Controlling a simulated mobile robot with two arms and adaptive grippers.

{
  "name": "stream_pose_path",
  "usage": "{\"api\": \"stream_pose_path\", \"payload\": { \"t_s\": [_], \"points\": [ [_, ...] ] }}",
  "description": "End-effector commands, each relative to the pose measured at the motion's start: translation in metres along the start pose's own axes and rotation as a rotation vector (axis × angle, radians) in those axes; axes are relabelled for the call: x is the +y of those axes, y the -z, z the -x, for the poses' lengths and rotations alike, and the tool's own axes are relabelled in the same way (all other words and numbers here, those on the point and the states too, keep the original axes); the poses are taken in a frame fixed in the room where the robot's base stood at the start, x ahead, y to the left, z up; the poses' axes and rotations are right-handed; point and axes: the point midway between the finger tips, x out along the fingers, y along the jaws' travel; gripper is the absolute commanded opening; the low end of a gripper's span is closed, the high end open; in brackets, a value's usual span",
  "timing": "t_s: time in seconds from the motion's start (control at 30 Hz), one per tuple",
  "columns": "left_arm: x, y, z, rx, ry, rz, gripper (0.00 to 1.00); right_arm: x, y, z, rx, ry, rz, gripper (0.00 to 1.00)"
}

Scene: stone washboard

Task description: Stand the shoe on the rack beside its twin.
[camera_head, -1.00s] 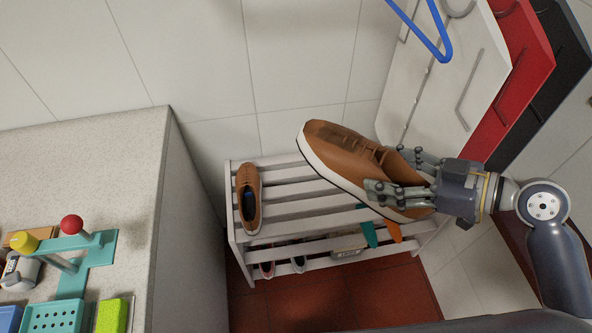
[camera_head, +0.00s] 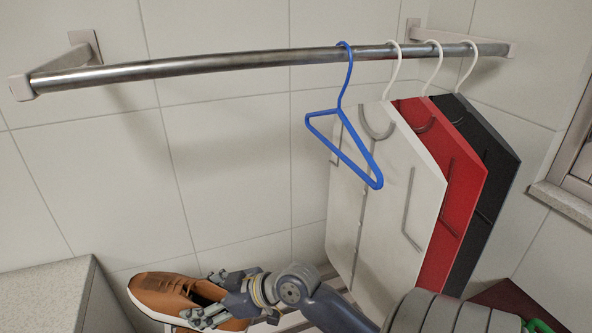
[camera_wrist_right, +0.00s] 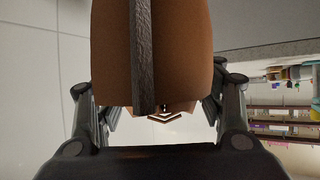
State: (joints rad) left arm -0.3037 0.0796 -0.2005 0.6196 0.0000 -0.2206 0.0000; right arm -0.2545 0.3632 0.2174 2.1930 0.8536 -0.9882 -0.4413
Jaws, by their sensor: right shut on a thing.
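The brown shoe with a white sole (camera_head: 160,291) is at the bottom left of the head view, toe to the left. My right gripper (camera_head: 212,300) is shut on its heel end. In the right wrist view the shoe's brown heel (camera_wrist_right: 185,55) fills the middle, between the two fingers of my right gripper (camera_wrist_right: 160,105). A small part of the white rack (camera_head: 292,320) shows at the bottom of the head view, beside my right arm. My left gripper is not in view.
A metal rail (camera_head: 250,65) crosses the wall above. A blue hanger (camera_head: 345,150) and white (camera_head: 390,190), red (camera_head: 455,185) and black (camera_head: 490,160) garments hang from it at the right. A counter corner (camera_head: 50,290) stands at lower left.

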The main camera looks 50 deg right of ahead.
Motion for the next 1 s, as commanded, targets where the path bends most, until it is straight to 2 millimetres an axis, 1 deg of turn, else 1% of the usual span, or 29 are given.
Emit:
{"api": "stream_pose_path", "payload": {
  "t_s": [0.03, 0.2, 0.4, 0.6, 0.7, 0.8, 1.0],
  "points": [
    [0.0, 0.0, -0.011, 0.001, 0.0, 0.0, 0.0, 0.008, -0.016, -0.013, -0.01, -0.051, -0.034, 0.31],
    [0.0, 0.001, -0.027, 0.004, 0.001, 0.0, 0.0, 0.034, -0.057, -0.041, -0.06, -0.235, -0.146, 0.31],
    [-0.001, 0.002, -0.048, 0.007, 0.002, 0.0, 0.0, 0.058, -0.102, -0.068, -0.122, -0.442, -0.291, 0.31],
    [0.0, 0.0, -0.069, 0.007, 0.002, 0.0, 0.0, 0.074, -0.14, -0.089, -0.18, -0.638, -0.448, 0.31],
    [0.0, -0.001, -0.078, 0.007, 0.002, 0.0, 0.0, 0.079, -0.151, -0.095, -0.204, -0.716, -0.517, 0.31],
    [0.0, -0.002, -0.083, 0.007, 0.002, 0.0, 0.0, 0.08, -0.158, -0.098, -0.222, -0.769, -0.566, 0.31],
    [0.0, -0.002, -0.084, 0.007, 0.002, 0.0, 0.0, 0.081, -0.161, -0.099, -0.235, -0.803, -0.597, 0.31]
  ]
}}
